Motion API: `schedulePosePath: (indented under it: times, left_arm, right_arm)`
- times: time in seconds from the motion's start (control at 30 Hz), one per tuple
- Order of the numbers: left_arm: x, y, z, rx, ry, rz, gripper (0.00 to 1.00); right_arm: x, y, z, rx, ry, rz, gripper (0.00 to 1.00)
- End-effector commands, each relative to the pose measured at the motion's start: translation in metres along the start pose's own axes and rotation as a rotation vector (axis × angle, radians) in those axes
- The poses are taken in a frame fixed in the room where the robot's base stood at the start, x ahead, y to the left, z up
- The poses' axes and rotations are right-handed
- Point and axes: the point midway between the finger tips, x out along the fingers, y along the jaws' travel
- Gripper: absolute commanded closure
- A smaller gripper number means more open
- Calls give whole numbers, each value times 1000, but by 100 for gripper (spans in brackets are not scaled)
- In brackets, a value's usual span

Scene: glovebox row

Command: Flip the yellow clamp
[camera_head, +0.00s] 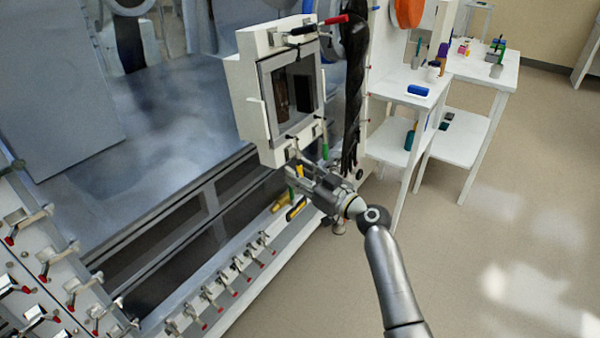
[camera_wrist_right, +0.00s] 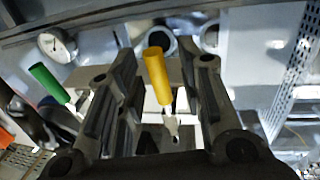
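The yellow clamp's handle (camera_wrist_right: 157,76) stands up between the fingers of my right gripper (camera_wrist_right: 167,68) in the right wrist view. Its metal end (camera_wrist_right: 172,126) lies lower between them. The fingers are apart, with gaps visible on both sides of the handle. In the head view my right gripper (camera_head: 293,165) is at the lower edge of the white framed door (camera_head: 262,125), and a small bit of yellow (camera_head: 300,171) shows beside its fingers. The rest of the clamp is hidden there. My left gripper is not in view.
A green-handled clamp (camera_wrist_right: 48,83) is left of the fingers in the wrist view. A red-handled clamp (camera_head: 320,25) is on the door's top. Several red-tipped clamps (camera_head: 235,268) line the lower ledge. White tables (camera_head: 470,72) stand right; the floor is open.

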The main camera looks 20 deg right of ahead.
Motion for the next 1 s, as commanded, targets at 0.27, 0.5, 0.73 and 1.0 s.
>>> schedulePosePath:
  times: [0.27, 0.5, 0.73, 1.0]
  left_arm:
    - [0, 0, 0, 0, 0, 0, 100]
    - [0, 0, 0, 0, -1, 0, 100]
    - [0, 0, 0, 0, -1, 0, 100]
    - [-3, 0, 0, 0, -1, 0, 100]
  right_arm:
    - [3, 0, 0, 0, -1, 0, 65]
    - [3, 0, 0, 0, -1, 0, 90]
    - [3, 0, 0, 0, -1, 0, 100]
    - [5, 1, -1, -2, -11, -1, 100]
